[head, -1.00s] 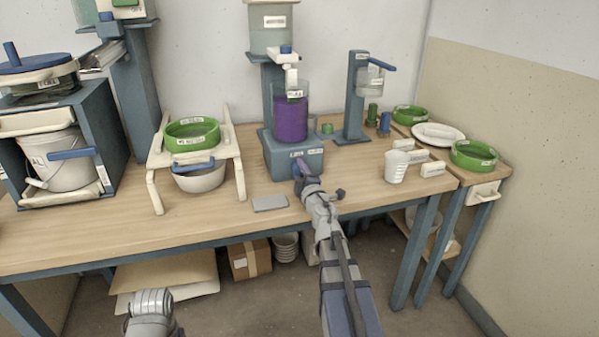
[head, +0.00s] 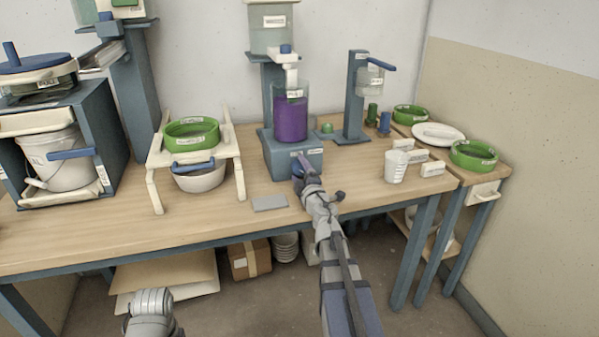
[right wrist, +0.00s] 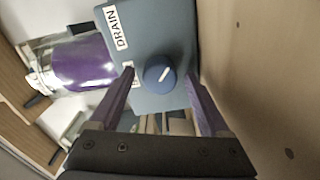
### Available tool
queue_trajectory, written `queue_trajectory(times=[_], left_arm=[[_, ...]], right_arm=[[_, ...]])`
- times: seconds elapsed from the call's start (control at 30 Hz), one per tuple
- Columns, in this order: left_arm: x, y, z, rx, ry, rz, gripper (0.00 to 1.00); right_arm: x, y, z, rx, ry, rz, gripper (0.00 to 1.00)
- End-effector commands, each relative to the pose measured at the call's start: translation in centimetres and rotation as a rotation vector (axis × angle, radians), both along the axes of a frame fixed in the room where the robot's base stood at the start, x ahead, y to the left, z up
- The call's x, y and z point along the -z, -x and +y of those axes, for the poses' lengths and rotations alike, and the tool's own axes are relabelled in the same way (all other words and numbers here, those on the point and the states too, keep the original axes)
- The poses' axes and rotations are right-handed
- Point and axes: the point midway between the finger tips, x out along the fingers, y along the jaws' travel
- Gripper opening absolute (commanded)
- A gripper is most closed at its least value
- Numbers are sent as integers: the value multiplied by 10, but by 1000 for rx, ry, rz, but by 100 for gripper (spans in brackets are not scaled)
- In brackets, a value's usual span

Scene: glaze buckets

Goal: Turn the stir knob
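The stir knob is a round blue knob with a white pointer line (right wrist: 160,75) on the front of a blue-grey base box (head: 280,158). The base carries a clear vessel of purple liquid (head: 291,120). My right gripper (head: 298,170) is at the front of this base and hides the knob in the head view. In the right wrist view my right gripper (right wrist: 160,76) is open, with one purple finger on each side of the knob. Gaps show between the fingers and the knob. The left finger partly covers a label.
A DRAIN label (right wrist: 117,27) is on the same face. A grey flat pad (head: 270,203) lies left of my right arm. A white stand with a green ring (head: 192,133) is further left. A white cup (head: 395,168) and label blocks stand right.

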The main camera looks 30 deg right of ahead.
Motion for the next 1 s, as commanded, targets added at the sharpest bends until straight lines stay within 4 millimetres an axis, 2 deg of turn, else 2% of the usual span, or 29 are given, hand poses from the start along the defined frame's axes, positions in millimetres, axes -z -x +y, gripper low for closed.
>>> queue_trajectory(times=[0.37, 0.57, 0.8, 1.0], left_arm=[[0, 0, 0, 0, 0, 0, 72], [0, 0, 0, 0, 0, 0, 72], [0, 0, 0, 0, 0, 0, 72], [0, 0, 0, 0, 0, 0, 72]], right_arm=[[0, 6, 2, 0, 0, 0, 81], [0, 29, 8, 0, 0, 0, 81], [0, 68, 16, 1, 0, 0, 81], [0, 76, 18, 0, 0, 0, 81]])
